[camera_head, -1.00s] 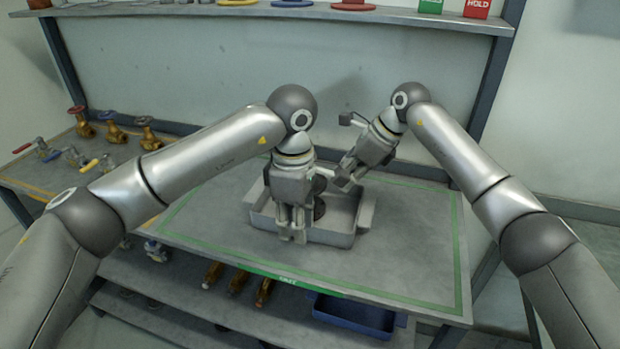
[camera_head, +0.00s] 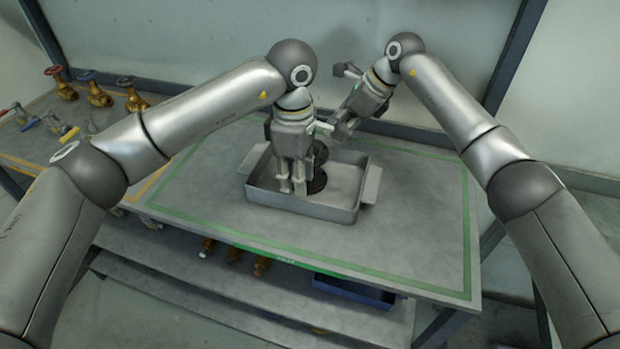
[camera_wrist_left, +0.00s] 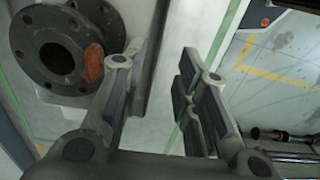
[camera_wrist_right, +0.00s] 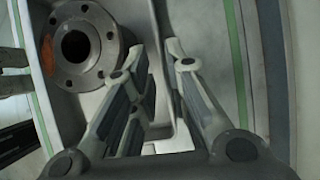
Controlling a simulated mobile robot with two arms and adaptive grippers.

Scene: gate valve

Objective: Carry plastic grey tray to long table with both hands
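The grey tray (camera_head: 330,211) sits on the green-bordered table (camera_head: 410,240). It has side handles and holds a dark flanged metal part (camera_head: 318,183), also partly seen in the left wrist view (camera_wrist_left: 62,50) and right wrist view (camera_wrist_right: 82,48). My left gripper (camera_head: 292,190) points down over the tray's front side; its fingers (camera_wrist_left: 165,75) are open, with a tray wall showing between them. My right gripper (camera_head: 336,132) is over the tray's back side; its fingers (camera_wrist_right: 172,55) are apart, with a tray wall showing between them. Contact with the walls cannot be told.
Brass valves with coloured handwheels (camera_head: 97,95) stand on a surface at the left. A lower shelf (camera_head: 230,300) holds brass parts and a blue bin (camera_head: 352,291). A wall panel (camera_head: 190,55) stands behind the table. The table's right part is clear.

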